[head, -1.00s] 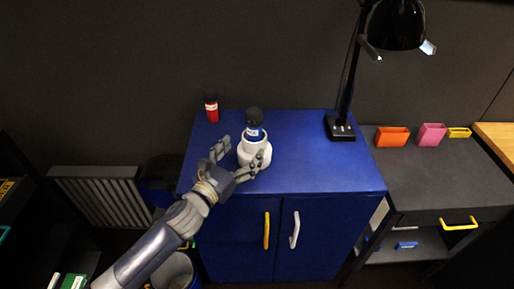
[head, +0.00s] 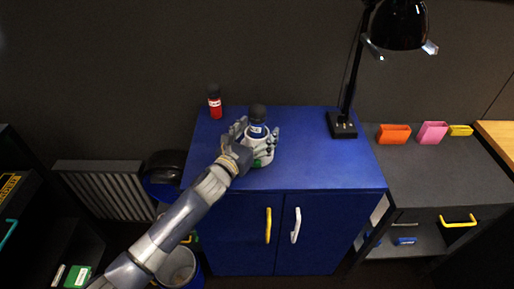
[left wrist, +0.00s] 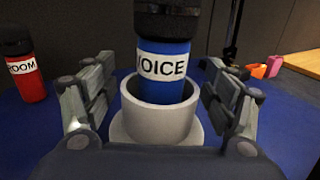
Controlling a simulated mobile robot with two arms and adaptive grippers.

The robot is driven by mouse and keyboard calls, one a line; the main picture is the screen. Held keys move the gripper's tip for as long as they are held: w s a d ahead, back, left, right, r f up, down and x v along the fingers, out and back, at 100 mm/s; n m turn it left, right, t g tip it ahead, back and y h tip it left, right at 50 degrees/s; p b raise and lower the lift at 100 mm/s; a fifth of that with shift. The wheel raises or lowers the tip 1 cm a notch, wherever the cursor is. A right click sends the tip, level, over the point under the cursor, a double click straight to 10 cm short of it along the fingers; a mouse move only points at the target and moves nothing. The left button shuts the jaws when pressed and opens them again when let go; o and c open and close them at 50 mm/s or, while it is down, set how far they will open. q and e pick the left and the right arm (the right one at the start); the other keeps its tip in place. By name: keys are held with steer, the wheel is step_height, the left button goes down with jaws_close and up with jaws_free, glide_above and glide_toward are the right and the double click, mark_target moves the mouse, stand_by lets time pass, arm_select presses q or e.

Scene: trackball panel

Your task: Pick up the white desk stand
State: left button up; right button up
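The white desk stand (head: 263,158) is on the blue cabinet top, upright. A blue cylinder with a black top and a "VOICE" label (head: 257,130) stands in it; both also show in the left wrist view, where the stand's round rim and wall (left wrist: 158,128) surround the cylinder (left wrist: 165,70). My left gripper (head: 258,134) is at the stand with its fingers spread on both sides. In the left wrist view the gripper (left wrist: 158,72) is open, with visible gaps between the fingers and the stand. The stand's lower front is partly hidden. My right gripper is out of view.
A red bottle with a black cap (head: 215,103) stands behind left on the cabinet (head: 325,172). A black lamp (head: 342,125) stands at its right rear. A grey desk (head: 440,170) to the right holds orange, pink and yellow containers. The cabinet top right of the stand is clear.

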mark_target(256, 127)
arm_select(q)
steer(key=c, duration=0.9)
steer(key=shift+r, duration=0.1)
steer(key=shift+c, duration=0.2)
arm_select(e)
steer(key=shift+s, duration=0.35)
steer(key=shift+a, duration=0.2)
arm_select(q)
steer(key=shift+r, duration=0.5)
step_height(256, 127, up, 2)
steer(key=shift+r, duration=0.25)
steer(key=shift+s, duration=0.7)
steer(key=s+r+b, duration=0.1)
steer(key=s, duration=1.3)
steer(key=shift+s+r+b, duration=0.2)
steer(key=shift+s+b, duration=0.1)
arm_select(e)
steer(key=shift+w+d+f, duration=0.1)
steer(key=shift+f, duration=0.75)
